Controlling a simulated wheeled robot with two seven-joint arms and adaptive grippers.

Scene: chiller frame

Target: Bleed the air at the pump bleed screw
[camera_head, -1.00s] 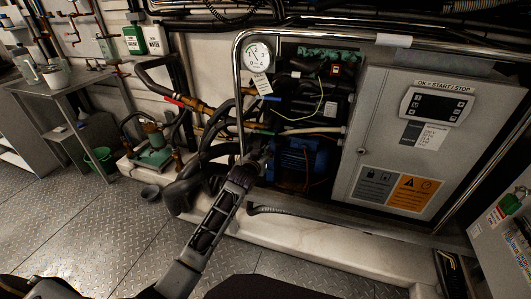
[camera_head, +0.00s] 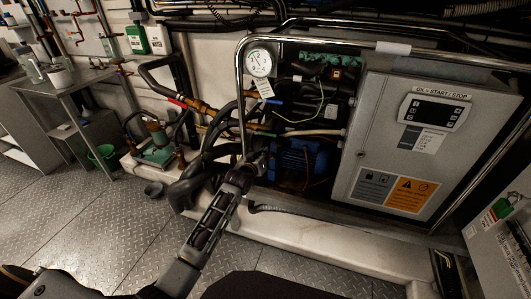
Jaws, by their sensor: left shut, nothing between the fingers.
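The blue pump (camera_head: 288,162) sits low inside the open chiller frame, left of the grey control cabinet. My left gripper (camera_head: 257,160) is shut and empty, at the left side of the pump, in front of the frame's upright. Whether its tips touch anything there I cannot tell. The bleed screw is too small or hidden by the gripper to make out. A round white pressure gauge (camera_head: 259,62) with a tag below it hangs above, near the frame's top left corner. My right gripper is not in view.
The chromed frame tube (camera_head: 241,105) and black hoses (camera_head: 200,160) stand close around my left gripper. The grey control cabinet (camera_head: 385,140) fills the right side. A steel table (camera_head: 65,85) and green bucket (camera_head: 102,155) are at the left. The metal floor in front is open.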

